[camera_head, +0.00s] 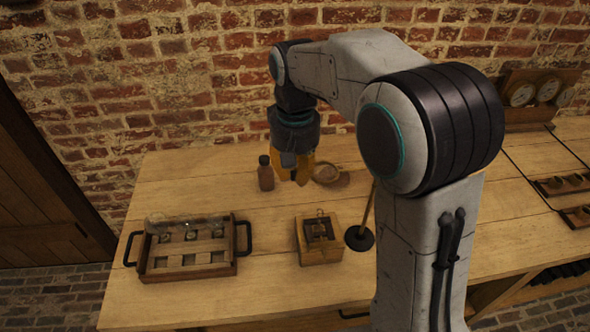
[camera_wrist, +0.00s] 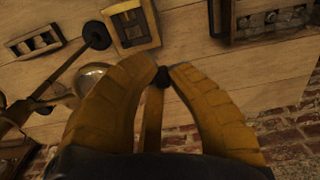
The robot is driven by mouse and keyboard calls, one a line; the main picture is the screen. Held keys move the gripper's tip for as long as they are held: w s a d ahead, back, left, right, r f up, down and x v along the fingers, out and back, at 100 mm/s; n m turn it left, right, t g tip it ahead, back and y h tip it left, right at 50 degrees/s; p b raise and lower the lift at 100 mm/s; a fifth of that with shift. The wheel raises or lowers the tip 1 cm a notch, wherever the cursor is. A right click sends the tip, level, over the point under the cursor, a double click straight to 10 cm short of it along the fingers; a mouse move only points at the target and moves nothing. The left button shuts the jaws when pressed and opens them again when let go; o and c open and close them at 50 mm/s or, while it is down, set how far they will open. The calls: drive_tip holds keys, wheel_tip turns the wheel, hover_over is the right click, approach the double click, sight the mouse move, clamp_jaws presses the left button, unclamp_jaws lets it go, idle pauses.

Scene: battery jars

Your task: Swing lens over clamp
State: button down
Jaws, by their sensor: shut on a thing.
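The lens (camera_head: 325,173) is a round glass on a stand with a black disc base (camera_head: 359,238) and a brass pole (camera_head: 367,207). It is over the back of the table, just right of my gripper (camera_head: 303,178). In the wrist view the lens (camera_wrist: 90,78) is partly hidden by the left finger. My gripper (camera_wrist: 163,72) is shut on a small dark-tipped piece (camera_wrist: 158,80), apparently the lens handle. Its join to the lens is hidden. The clamp (camera_head: 318,228) sits on a wooden block (camera_head: 320,254), in front of the gripper and left of the stand base. The lens is behind the clamp, not over it.
A wooden tray (camera_head: 237,262) with black handles and several jars stands at left. A brown bottle (camera_head: 265,174) stands just left of my gripper. A brick wall (camera_head: 190,90) rises behind. Gauges (camera_head: 535,92) and small trays are at right. The front of the table is clear.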

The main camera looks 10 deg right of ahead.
drive_tip(key=shift+s+f, duration=0.1)
drive_tip(key=shift+f, duration=0.05)
drive_tip(key=c, duration=1.2)
unclamp_jaws()
drive_tip(key=shift+r, duration=0.25)
wheel_tip(320, 180, up, 12)
drive_tip(key=shift+f, duration=0.2)
